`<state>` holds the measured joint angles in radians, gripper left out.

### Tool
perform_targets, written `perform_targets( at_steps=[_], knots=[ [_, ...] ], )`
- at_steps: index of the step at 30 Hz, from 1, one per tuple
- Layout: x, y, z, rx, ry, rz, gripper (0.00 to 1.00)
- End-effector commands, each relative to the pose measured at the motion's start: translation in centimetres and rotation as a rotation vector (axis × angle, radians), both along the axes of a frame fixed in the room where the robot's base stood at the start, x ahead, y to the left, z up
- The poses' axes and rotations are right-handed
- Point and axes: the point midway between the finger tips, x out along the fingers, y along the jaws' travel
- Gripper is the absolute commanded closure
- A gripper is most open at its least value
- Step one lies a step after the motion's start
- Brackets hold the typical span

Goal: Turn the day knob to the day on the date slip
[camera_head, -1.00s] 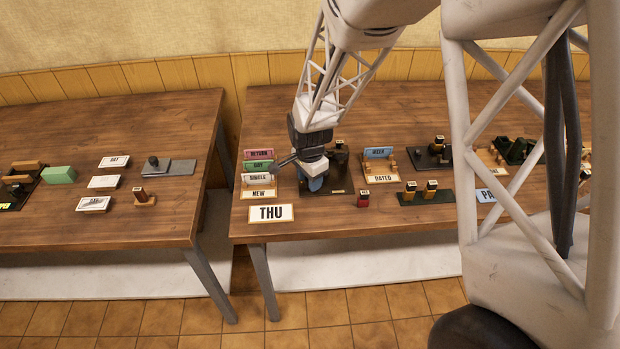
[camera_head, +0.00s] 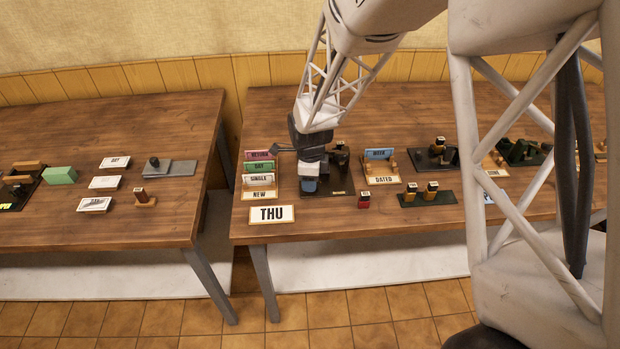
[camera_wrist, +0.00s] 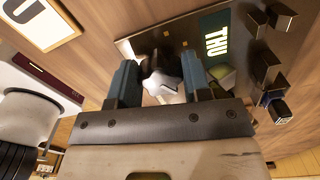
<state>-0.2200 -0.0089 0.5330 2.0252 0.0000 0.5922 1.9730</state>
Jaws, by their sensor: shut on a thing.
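The date slip (camera_head: 271,214) reads THU and lies at the front left corner of the right table; part of a card, likely the same slip, shows in the wrist view (camera_wrist: 38,22). The dark press base (camera_head: 341,190) lies under my gripper (camera_head: 309,187). In the wrist view a pale, lobed day knob (camera_wrist: 163,82) sits between the two blue fingers of my gripper (camera_wrist: 166,80), which is shut on it. A green window (camera_wrist: 216,36) on the press reads THU. In the head view my wrist hides the knob and window.
A rack of coloured cards (camera_head: 258,170) stands close left of my gripper. A small red-based stamp (camera_head: 364,200) and a DATED card holder (camera_head: 382,178) stand to the right. Dark blocks (camera_wrist: 268,65) rise from the press beside the window.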

Motion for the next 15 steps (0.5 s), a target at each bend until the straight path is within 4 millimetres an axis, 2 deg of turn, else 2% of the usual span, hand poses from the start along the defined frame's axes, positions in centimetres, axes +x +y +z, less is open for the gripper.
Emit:
perform_targets(
  at_steps=[14, 15],
  knots=[
    [0.05, -0.01, 0.07, 0.0, -0.001, -0.019, 0.79],
    [0.05, -0.01, 0.07, 0.0, -0.001, -0.019, 0.51]
  ],
)
